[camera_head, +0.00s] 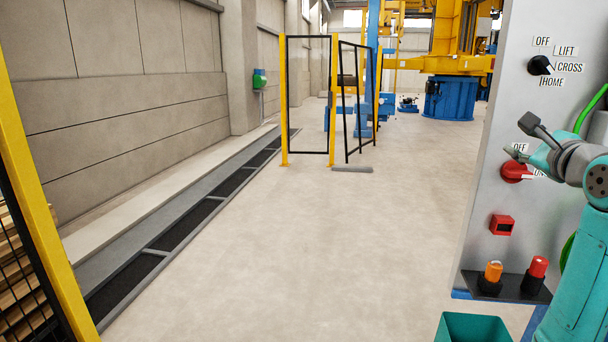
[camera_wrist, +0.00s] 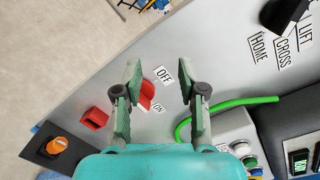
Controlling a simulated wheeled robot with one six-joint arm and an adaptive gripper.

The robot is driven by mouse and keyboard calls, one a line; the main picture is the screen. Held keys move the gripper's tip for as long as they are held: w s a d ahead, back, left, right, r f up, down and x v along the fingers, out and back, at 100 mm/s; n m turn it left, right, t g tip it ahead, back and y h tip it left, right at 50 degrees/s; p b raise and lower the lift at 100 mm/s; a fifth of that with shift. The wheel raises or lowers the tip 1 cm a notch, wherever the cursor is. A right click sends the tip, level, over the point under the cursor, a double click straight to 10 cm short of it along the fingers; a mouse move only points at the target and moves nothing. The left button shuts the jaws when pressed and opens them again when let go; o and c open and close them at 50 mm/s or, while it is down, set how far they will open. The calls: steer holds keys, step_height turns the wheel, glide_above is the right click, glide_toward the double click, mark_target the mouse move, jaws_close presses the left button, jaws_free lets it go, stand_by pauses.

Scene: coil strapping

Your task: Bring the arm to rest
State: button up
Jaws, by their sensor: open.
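My gripper (camera_head: 523,141) is at the right in the head view, in front of a grey control panel (camera_head: 489,130). Its fingers are spread and hold nothing. In the wrist view my gripper (camera_wrist: 161,72) has one finger on each side of the OFF label (camera_wrist: 164,75). A red rotary switch (camera_head: 515,171) sits just below the fingers in the head view. In the wrist view the red switch (camera_wrist: 146,92) is partly hidden by the left finger; I cannot tell whether they touch. A black selector knob (camera_head: 540,65) with OFF, LIFT, CROSS and HOME labels is higher up.
A red square fitting (camera_head: 502,225) and an orange (camera_head: 493,271) and a red (camera_head: 538,267) piece on a black shelf are below. The floor (camera_head: 310,250) is clear left of the panel; yellow-framed fencing (camera_head: 333,100) stands beyond.

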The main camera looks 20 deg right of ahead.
steer(key=w+a+f+n+y, duration=0.15)
steer(key=a+f+n, duration=0.45)
steer(key=f, duration=1)
steer(key=w+a+f+n+y, duration=0.1)
steer(key=w+a+f+n, duration=0.1)
steer(key=a+f, duration=1.15)
steer(key=s+a+f+n+y, duration=0.1)
steer(key=s+a+f+n, duration=0.4)
steer(key=f, duration=0.4)
steer(key=s+a+f+n, duration=0.2)
steer(key=s+a+f, duration=0.35)
steer(key=f, duration=0.35)
steer(key=s+a+n+y, duration=0.1)
steer(key=s+a+n, duration=0.3)
steer(key=s, duration=0.6)
steer(key=s+a+f+n+y, duration=0.1)
steer(key=s+a+n, duration=0.3)
steer(key=s, duration=0.6)
steer(key=s+a+f+n+g+y, duration=0.1)
steer(key=s+a+n, duration=0.4)
steer(key=s, duration=0.5)
steer(key=shift+n+y, duration=0.75)
steer(key=shift+n, duration=0.35)
